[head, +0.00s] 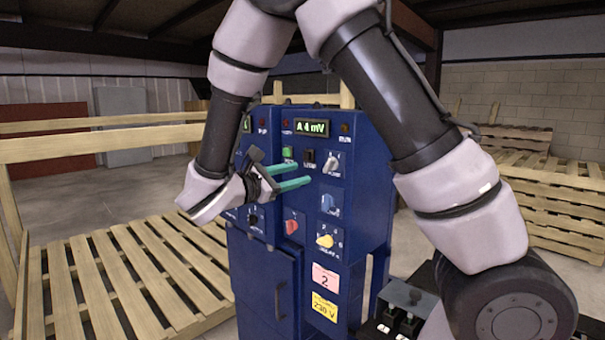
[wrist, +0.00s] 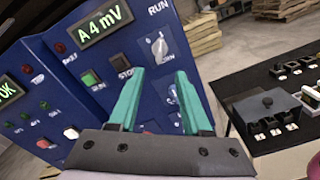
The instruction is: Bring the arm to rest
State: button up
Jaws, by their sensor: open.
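My gripper (head: 291,178) is in front of the blue control cabinet (head: 365,190), its two green fingers apart and nothing between them. In the wrist view the open fingers (wrist: 160,105) point at the cabinet's panel, below the display (wrist: 99,24) reading "A 4 mV". I cannot tell whether the fingertips touch the panel. The fingers cover a small part of the panel in the head view.
The panel has a green button (head: 288,152), a black button (head: 309,158) and red, blue and yellow knobs (head: 325,241). Wooden pallets (head: 120,275) lie at left, and more are stacked at right (head: 560,190). A dark surface with small switch boxes (wrist: 268,108) stands right of the cabinet.

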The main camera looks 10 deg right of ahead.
jog(key=s+d+m+g+y, duration=0.3)
jog(key=s+d+m+g, duration=0.2)
jog(key=d, duration=0.3)
jog(key=s+d+m+g+y, duration=0.4)
jog(key=d+m+g, duration=0.15)
jog(key=d, duration=0.35)
jog(key=s+a+r+m+t+y, duration=0.2)
jog(key=s+r+m+t+y, duration=0.4)
jog(key=r+m+y, duration=0.3)
jog(key=m+t, duration=0.1)
jog(key=m, duration=0.2)
jog(key=shift+s+r+m+y, duration=0.15)
jog(key=shift+m+y, duration=0.15)
jog(key=shift+m, duration=0.05)
